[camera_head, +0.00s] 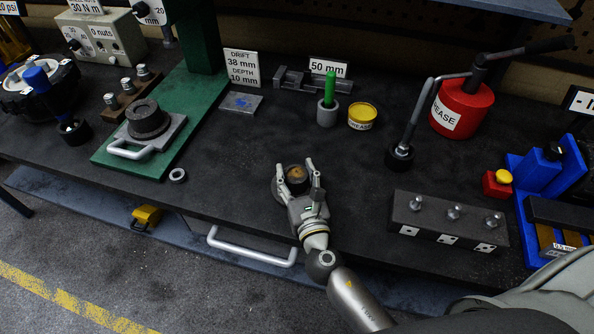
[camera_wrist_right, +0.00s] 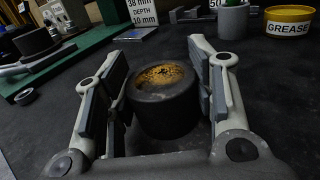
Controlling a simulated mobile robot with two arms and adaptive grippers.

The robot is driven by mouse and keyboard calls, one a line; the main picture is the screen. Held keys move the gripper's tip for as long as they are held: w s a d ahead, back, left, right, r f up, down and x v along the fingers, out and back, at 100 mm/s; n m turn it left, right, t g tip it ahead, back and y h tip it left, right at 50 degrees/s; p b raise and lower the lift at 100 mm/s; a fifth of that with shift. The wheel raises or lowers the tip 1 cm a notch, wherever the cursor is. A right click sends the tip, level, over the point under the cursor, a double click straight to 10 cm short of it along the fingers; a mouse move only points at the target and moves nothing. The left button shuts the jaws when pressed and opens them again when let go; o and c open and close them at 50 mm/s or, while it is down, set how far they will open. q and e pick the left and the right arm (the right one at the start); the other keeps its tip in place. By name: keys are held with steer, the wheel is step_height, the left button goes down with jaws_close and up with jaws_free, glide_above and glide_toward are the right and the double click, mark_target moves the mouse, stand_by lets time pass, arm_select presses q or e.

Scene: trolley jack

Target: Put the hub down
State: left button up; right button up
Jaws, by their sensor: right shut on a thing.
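The hub (camera_head: 296,173) is a short dark cylinder with yellow-brown grease in its top opening. My right gripper (camera_head: 297,168) is shut on it, one finger on each side, over the front middle of the dark bench. In the right wrist view the hub (camera_wrist_right: 163,102) stands upright between the finger pads of the gripper (camera_wrist_right: 165,85), its top facing up. I cannot tell whether its underside touches the bench, since its lower edge is partly hidden. My left gripper is not in view.
The dark bench top (camera_head: 230,195) is clear left of the hub. A green press (camera_head: 185,100) stands left, with a small ring (camera_head: 178,175) near its base. A grey block with studs (camera_head: 450,218) lies right. A yellow grease tin (camera_head: 362,116) and red grease pot (camera_head: 462,107) stand behind.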

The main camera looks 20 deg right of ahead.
stand_by(0.4)
steer(key=o, duration=1)
steer(key=shift+f, duration=0.15)
steer(key=o, duration=0.4)
steer(key=shift+s, duration=0.1)
steer(key=shift+c, duration=0.2)
steer(key=shift+r, duration=0.2)
steer(key=s+b, duration=0.1)
steer(key=s, duration=0.2)
steer(key=s+b, duration=0.1)
steer(key=s, duration=0.3)
steer(key=s+b, duration=0.1)
steer(key=s, duration=0.3)
steer(key=shift+a+f+b, duration=0.2)
steer(key=shift+a+b, duration=0.1)
steer(key=shift+a, duration=0.1)
steer(key=shift+s+r, duration=0.2)
steer(key=shift+s, duration=0.3)
